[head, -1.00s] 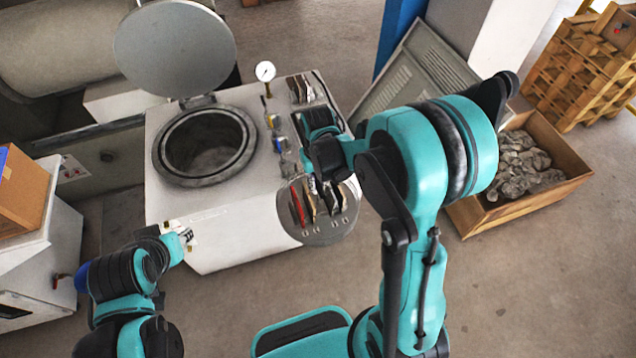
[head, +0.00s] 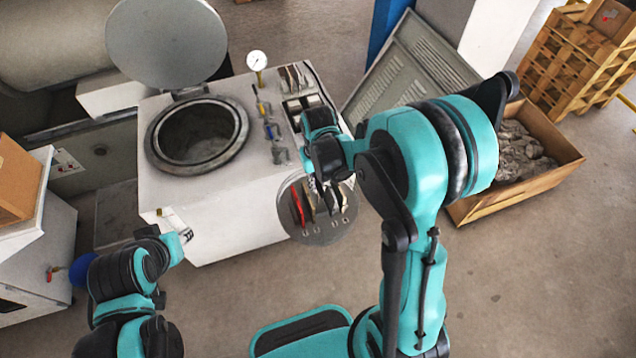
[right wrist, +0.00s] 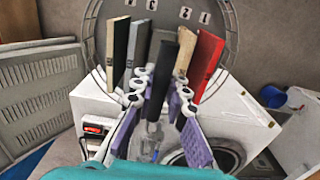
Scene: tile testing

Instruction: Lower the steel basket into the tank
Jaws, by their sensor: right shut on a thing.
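The steel basket (head: 318,231) is a round grey plate with several upright coloured tiles, one of them red. It hangs below my right gripper (head: 328,180), in front of the white cabinet. In the right wrist view the basket (right wrist: 97,45) lies beyond the purple finger pads (right wrist: 174,115), which are shut on its dark central post (right wrist: 182,58). The tank (head: 154,152) is a round opening in the cabinet top, left of the basket and empty as far as I see. Its lid (head: 167,42) stands open behind it. My left gripper (head: 182,236) is near the cabinet's front left; its fingers are unclear.
A pressure gauge (head: 257,62) and several small valves (head: 268,125) stand on the cabinet top (head: 238,175) right of the tank. A wooden crate of rubble (head: 530,190) and pallets (head: 575,70) are at the right. A cardboard box (head: 18,180) is at the left. Floor at front right is clear.

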